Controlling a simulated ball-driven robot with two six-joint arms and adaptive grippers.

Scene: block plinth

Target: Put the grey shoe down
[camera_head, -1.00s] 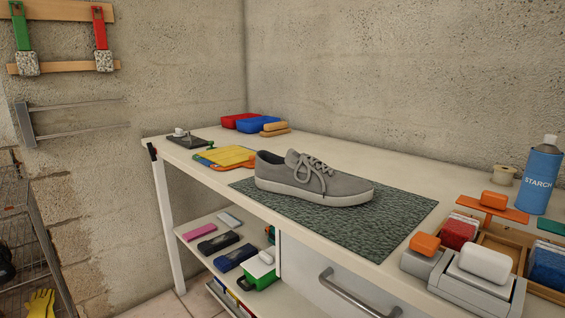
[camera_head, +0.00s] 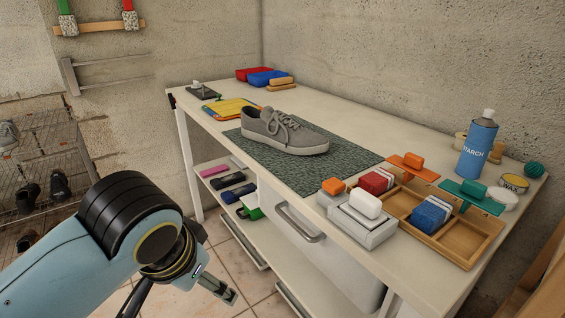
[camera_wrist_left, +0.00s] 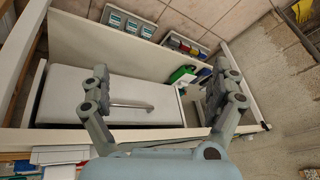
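My left gripper (camera_head: 230,296) is low at the front of the bench in the head view, well below and apart from the shoe. In the left wrist view its two fingers (camera_wrist_left: 163,72) are spread wide with nothing between them. The shoe does not show in that view. My right gripper is not in view.
A wooden tray (camera_head: 463,251) with blue and red brushes, grey boxes (camera_head: 357,226) and a blue starch can (camera_head: 477,146) fill the bench's right side. A yellow board (camera_head: 232,107) lies left of the mat. A drawer handle (camera_head: 299,222) projects below the bench top.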

